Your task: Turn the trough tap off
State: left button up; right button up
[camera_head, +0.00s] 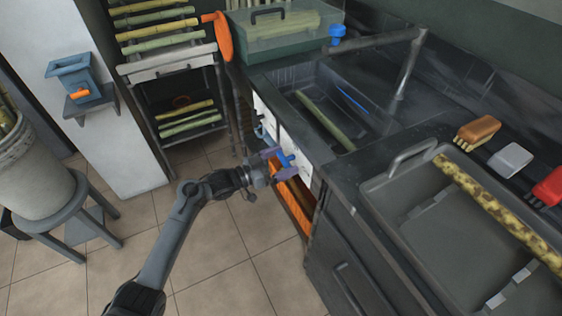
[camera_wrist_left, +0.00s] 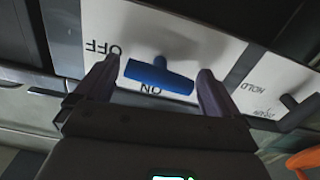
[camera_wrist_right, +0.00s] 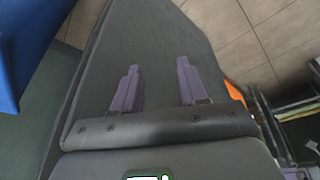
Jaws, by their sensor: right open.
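A blue lever (camera_wrist_left: 160,76) sits on a white panel marked OFF and ON in the left wrist view. The ON mark is close beside its bar. The lever also shows on the cabinet front in the head view (camera_head: 287,160). My left gripper (camera_wrist_left: 158,72) is open, with one finger beyond each end of the bar; contact cannot be told. A thin blue streak (camera_head: 352,101) shows in the dark trough (camera_head: 318,84) below a bent pipe. A second blue handle (camera_head: 337,32) is by the pipe's far end. My right gripper (camera_wrist_right: 158,85) is open and empty.
A black knob (camera_wrist_left: 298,108) beside a HOLD mark is on the panel to the right. A green cane (camera_head: 325,121) lies in the trough. A grey tray (camera_head: 385,184) holds a spotted cane. An orange part (camera_head: 294,206) is below the lever.

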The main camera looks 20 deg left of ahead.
pick_arm(q)
jog(key=c, duration=0.5)
jog(key=n+p, duration=0.1)
jog(key=p, duration=0.1)
jog(key=shift+r+p, duration=0.25)
jog(key=shift+p, duration=0.05)
jog(key=shift+f, duration=0.25)
jog(key=o, duration=0.7)
jog(key=shift+c, duration=0.2)
jog(key=p+v, duration=0.4)
jog(key=v, duration=0.6)
jog(key=shift+s+a, duration=0.25)
jog(key=shift+s, duration=0.1)
